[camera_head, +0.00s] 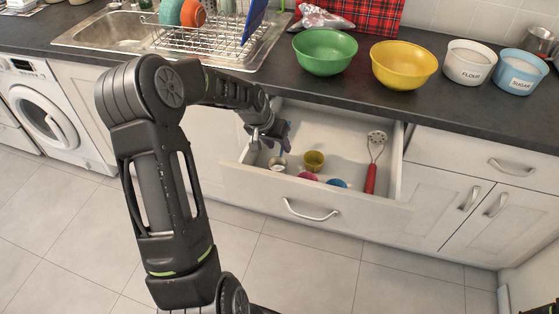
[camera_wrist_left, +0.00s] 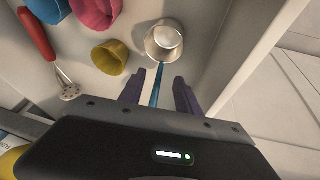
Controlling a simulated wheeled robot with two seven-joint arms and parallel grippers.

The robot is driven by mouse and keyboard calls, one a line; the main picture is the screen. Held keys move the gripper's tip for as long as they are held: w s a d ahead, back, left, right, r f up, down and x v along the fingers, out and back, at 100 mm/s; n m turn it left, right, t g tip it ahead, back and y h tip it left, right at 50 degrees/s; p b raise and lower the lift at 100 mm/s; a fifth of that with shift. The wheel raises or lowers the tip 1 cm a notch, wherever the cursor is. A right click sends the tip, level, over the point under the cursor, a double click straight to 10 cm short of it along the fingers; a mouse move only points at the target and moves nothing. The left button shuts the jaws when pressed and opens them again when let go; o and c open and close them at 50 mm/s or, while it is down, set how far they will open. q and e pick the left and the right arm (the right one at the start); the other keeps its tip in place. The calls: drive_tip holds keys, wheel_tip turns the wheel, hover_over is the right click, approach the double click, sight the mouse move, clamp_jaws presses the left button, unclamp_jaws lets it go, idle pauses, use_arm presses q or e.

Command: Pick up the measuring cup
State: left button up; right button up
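The measuring cup appears to be the small silvery metal cup (camera_head: 277,163) with a pale inside, at the left of the open drawer. In the left wrist view this cup (camera_wrist_left: 166,41) lies just ahead of my fingers, and its thin blue handle (camera_wrist_left: 158,88) runs back between them. My left gripper (camera_head: 276,137) reaches down into the drawer's back left area, just behind the cup. In the left wrist view my left gripper (camera_wrist_left: 158,80) is open, with a finger on each side of the handle; I cannot tell whether either touches it. My right gripper is not in view.
The open drawer (camera_head: 300,205) also holds a yellow cup (camera_head: 314,160), a pink cup (camera_head: 307,176), a blue cup (camera_head: 337,184) and a red-handled utensil (camera_head: 371,178). The drawer walls stand close around my gripper. The countertop (camera_head: 450,105) overhangs behind it, with bowls on top.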

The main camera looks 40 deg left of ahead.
sight(281, 149)
use_arm(q)
drive_tip(key=x, duration=0.4)
drive_tip(key=shift+w+f+p, duration=0.1)
drive_tip(key=shift+p, duration=0.2)
clamp_jaws()
idle(0.5)
